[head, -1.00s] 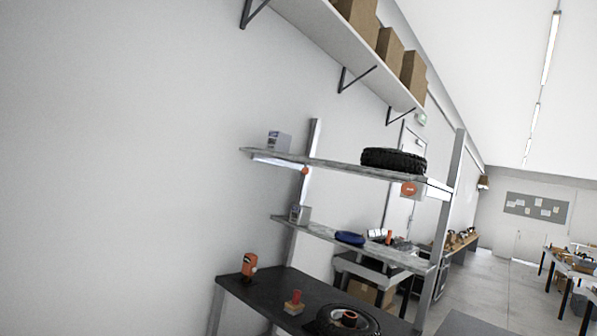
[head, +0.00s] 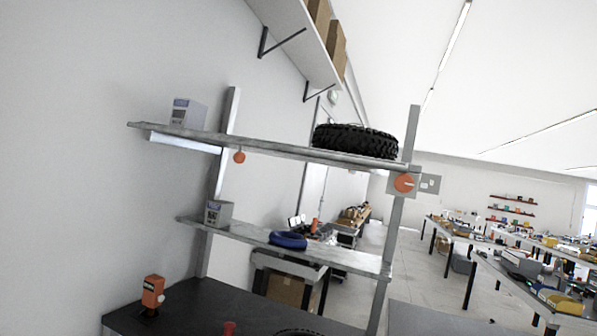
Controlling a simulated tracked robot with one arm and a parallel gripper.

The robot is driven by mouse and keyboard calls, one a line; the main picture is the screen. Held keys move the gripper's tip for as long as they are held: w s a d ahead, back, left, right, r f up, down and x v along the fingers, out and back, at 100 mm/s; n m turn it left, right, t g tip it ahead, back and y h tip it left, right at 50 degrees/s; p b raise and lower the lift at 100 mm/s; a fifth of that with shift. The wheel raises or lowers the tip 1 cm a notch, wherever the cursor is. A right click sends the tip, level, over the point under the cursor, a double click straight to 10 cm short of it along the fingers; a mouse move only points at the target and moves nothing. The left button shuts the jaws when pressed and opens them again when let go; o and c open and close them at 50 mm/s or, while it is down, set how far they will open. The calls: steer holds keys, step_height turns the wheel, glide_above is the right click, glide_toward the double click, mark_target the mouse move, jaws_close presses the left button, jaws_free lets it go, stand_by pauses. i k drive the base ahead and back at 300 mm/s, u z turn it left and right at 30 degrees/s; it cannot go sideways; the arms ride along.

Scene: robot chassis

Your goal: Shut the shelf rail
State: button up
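A grey metal shelf unit stands over a dark bench. Its upper shelf (head: 270,147) has a long front edge that may be the rail; I cannot tell the rail apart from the shelf, nor whether it is open or shut. One orange round knob (head: 239,157) hangs just under the shelf near the left post. Another orange disc (head: 404,183) sits on a plate at the right post (head: 393,225). A pale bar (head: 185,143) shows under the shelf's left end. My gripper is not in view.
A black tyre (head: 355,141) and a grey box (head: 188,113) stand on the upper shelf. A blue ring (head: 288,240) and a small box (head: 218,213) are on the lower shelf. An orange tool (head: 152,292) stands on the dark bench (head: 200,308). Worktables are at right.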

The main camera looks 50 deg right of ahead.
mark_target(239, 157)
steer(key=z, duration=0.65)
steer(key=i, duration=1.4)
steer(key=z, duration=0.55)
